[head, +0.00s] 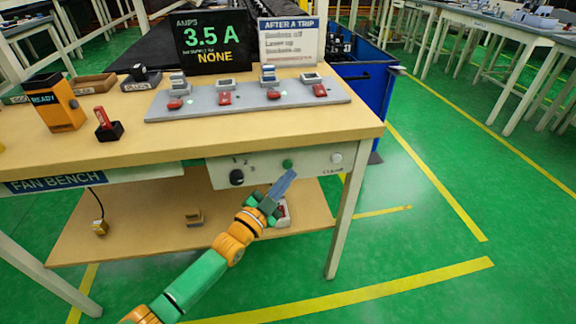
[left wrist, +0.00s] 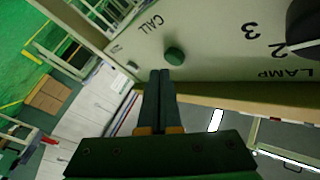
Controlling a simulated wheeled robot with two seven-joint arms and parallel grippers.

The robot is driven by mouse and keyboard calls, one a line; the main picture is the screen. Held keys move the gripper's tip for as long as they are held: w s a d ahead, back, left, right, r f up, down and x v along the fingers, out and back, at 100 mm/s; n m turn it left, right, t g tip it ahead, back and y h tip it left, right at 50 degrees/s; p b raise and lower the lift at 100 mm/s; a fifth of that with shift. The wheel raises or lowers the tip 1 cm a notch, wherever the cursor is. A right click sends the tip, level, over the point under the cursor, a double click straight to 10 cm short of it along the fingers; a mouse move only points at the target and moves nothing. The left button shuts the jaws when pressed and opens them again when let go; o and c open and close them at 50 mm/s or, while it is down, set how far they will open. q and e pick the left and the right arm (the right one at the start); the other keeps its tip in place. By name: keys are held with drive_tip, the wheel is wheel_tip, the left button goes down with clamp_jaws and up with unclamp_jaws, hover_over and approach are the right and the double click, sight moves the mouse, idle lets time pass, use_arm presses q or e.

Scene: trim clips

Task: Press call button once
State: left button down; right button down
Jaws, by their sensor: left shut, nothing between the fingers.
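A white control panel (head: 258,170) is on the front of the bench, below the top. It carries a round green button (head: 287,163), with a black knob (head: 237,177) to its left and a pale round knob or button (head: 337,158) to its right. In the left wrist view the green button (left wrist: 174,56) shows near the word CALL, with the panel upside down. My left gripper (head: 289,177) is shut and empty, its tips just below the green button in the head view. The wrist view shows the closed fingers (left wrist: 160,75) close to the button; contact cannot be told. My right gripper is out of view.
The bench top (head: 200,140) overhangs the panel. On it are a grey strip (head: 245,99) with several switches, an orange READY device (head: 57,103) and a display (head: 212,45). A lower shelf (head: 150,228) and a bench leg (head: 347,215) are nearby.

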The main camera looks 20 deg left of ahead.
use_arm(q)
drive_tip(key=shift+w+a, duration=0.1)
idle(0.7)
drive_tip(key=shift+w+a+b, duration=0.15)
drive_tip(key=shift+w+b, duration=0.15)
drive_tip(key=shift+w+a+b, duration=0.25)
drive_tip(key=shift+w+b, duration=0.15)
drive_tip(key=shift+b, duration=0.05)
idle(0.7)
drive_tip(key=shift+s, duration=0.1)
drive_tip(key=shift+s+d+p, duration=0.45)
drive_tip(key=shift+s+p, duration=0.25)
drive_tip(key=shift+p, duration=0.15)
